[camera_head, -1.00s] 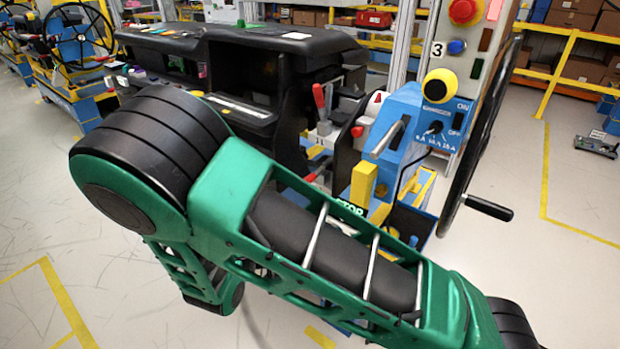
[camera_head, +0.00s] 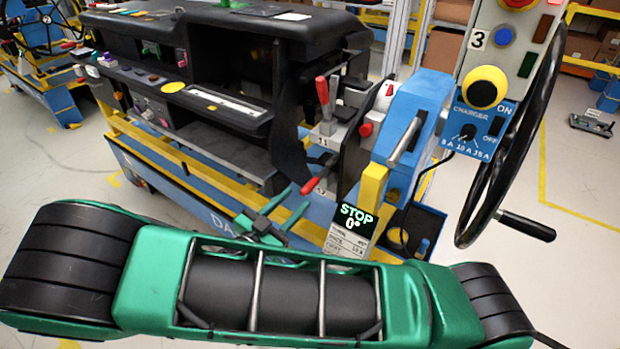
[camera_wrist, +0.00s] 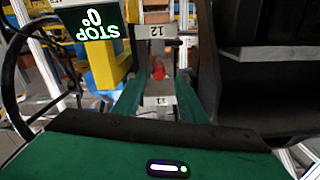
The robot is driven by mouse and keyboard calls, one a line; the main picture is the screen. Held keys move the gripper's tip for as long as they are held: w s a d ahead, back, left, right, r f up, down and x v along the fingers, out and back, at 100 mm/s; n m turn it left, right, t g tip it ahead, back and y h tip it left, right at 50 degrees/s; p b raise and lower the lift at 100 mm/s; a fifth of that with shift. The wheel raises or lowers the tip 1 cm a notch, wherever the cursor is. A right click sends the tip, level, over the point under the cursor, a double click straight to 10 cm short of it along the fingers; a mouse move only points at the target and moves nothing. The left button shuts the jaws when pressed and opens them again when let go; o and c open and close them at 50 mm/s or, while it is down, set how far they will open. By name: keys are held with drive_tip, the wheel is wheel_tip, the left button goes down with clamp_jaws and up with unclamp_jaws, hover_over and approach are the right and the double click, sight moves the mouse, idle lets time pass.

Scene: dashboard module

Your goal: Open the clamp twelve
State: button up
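Clamp twelve shows in the head view as a red-tipped handle (camera_head: 310,186) sticking out low towards the lower left, below clamp eleven. In the wrist view its red part (camera_wrist: 158,70) lies between two plates marked 12 (camera_wrist: 155,31). My gripper (camera_head: 283,207) has green fingers, spread apart and empty, just to the lower left of the handle. In the wrist view the gripper (camera_wrist: 158,103) has one finger on each side of the clamp, and no contact is visible. Part of the clamp's base is hidden in the head view.
Clamp eleven (camera_head: 323,98) has its red handle upright. A yellow post (camera_head: 370,190) and the STOP display (camera_head: 354,220) stand to the right, near the blue charger box (camera_head: 475,128) and the black steering wheel (camera_head: 510,135). The black dashboard (camera_head: 240,50) fills the left.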

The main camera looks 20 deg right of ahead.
sight(314, 182)
drive_tip(key=x, duration=0.9)
drive_tip(key=shift+w+d, duration=0.2)
drive_tip(key=shift+d, duration=0.15)
clamp_jaws()
